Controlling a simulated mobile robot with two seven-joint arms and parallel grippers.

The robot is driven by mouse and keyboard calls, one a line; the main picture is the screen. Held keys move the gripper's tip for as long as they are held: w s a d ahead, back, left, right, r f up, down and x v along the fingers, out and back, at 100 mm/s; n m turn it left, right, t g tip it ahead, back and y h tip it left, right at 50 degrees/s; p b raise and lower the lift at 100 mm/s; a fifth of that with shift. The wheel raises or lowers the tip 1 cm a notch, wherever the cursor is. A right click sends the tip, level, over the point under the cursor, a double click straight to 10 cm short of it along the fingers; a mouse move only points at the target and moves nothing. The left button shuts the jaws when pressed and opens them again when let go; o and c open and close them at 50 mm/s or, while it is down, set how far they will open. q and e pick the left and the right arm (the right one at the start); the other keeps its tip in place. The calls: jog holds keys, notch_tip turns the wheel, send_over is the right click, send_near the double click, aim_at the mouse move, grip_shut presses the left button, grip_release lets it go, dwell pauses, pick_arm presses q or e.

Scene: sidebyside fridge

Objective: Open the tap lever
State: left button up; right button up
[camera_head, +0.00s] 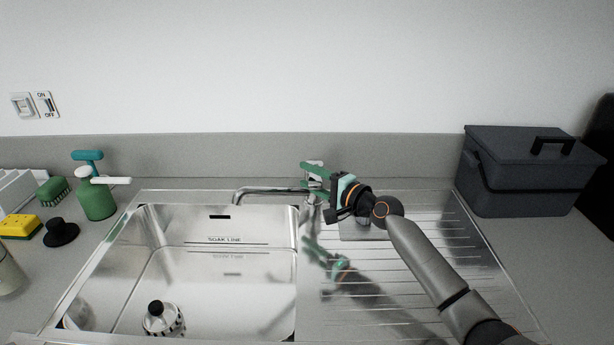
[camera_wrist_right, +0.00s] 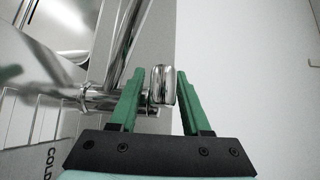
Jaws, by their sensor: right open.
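The chrome tap (camera_head: 270,191) stands at the back of the sink, its spout reaching left over the basin. Its lever (camera_head: 314,165) is partly hidden behind my right gripper (camera_head: 316,178). In the right wrist view my right gripper (camera_wrist_right: 160,95) is open, with its two green fingers on either side of the rounded chrome lever end (camera_wrist_right: 163,86). The left finger looks close to the lever; I cannot tell whether it touches. A gap shows on the right side. The tap body (camera_wrist_right: 100,98) lies to the left. My left gripper is not in view.
The ridged drainboard (camera_head: 440,245) lies under my right arm. A dark box (camera_head: 525,180) stands at the right. A green spray bottle (camera_head: 97,200), yellow sponge (camera_head: 20,226) and black item (camera_head: 61,232) stand at the left.

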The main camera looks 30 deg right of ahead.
jog(key=shift+w+a, duration=0.15)
jog(key=shift+w, duration=0.3)
grip_shut()
dwell(1.2)
